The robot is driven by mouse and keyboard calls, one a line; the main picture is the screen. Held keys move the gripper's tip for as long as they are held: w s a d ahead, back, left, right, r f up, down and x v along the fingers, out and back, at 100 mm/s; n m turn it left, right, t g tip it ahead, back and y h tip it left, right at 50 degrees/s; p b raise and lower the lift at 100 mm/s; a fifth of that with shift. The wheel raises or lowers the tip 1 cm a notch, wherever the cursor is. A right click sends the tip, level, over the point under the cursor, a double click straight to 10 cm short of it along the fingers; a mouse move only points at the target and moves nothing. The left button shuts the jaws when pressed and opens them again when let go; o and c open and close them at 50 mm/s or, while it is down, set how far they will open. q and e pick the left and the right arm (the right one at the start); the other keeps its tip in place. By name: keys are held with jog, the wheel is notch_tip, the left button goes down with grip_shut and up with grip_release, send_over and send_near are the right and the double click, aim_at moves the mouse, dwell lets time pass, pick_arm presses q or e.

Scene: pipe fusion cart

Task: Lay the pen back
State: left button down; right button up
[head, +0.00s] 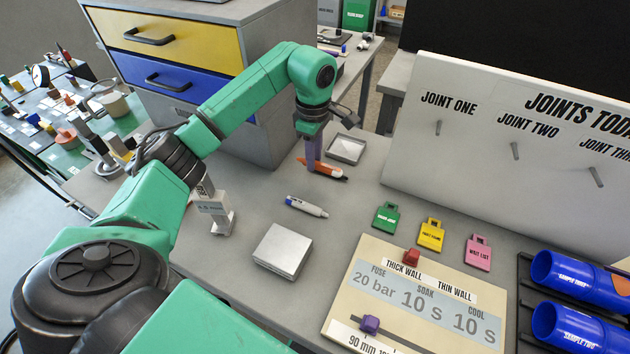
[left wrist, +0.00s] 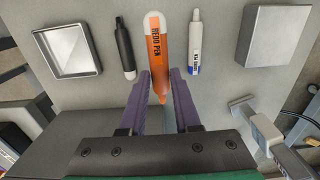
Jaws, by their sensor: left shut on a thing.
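The orange pen with a white end, marked "REDO PEN" (left wrist: 157,45), is between the purple fingers of my left gripper (left wrist: 160,88), which is shut on it. In the head view, the orange pen (head: 329,172) shows at the tips of my left gripper (head: 312,163), low over the grey table. I cannot tell whether it touches the table. A black pen (left wrist: 125,47) and a white pen with a blue end (left wrist: 194,42) lie on either side of it. The white pen also shows in the head view (head: 306,206). My right gripper is not in view.
An open square tray (head: 346,149) lies behind the pens, and a silver block (head: 283,251) in front. Green (head: 386,217), yellow (head: 431,234) and pink (head: 478,252) tags lie to the right. A drawer cabinet (head: 259,130) and a white peg board (head: 470,170) flank the space.

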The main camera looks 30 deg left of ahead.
aim_at(315, 190)
pick_arm(q)
notch_tip(315, 190, down, 8)
jog(key=shift+s+d+f+p, duration=0.1)
jog(key=shift+s+f+p, duration=0.05)
jog(key=shift+p, duration=0.7)
jog(key=shift+f, duration=0.25)
jog(key=c, duration=0.6)
grip_release()
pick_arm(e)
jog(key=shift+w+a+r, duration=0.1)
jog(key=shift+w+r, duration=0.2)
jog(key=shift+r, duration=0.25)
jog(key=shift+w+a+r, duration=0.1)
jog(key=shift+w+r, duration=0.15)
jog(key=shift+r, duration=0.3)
pick_arm(q)
jog(key=shift+r+b, duration=0.35)
jog(key=shift+r, duration=0.2)
notch_tip(315, 190, up, 11)
jog(key=b, duration=0.3)
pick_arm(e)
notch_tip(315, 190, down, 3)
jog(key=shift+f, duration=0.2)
pick_arm(q)
jog(key=shift+f, duration=0.1)
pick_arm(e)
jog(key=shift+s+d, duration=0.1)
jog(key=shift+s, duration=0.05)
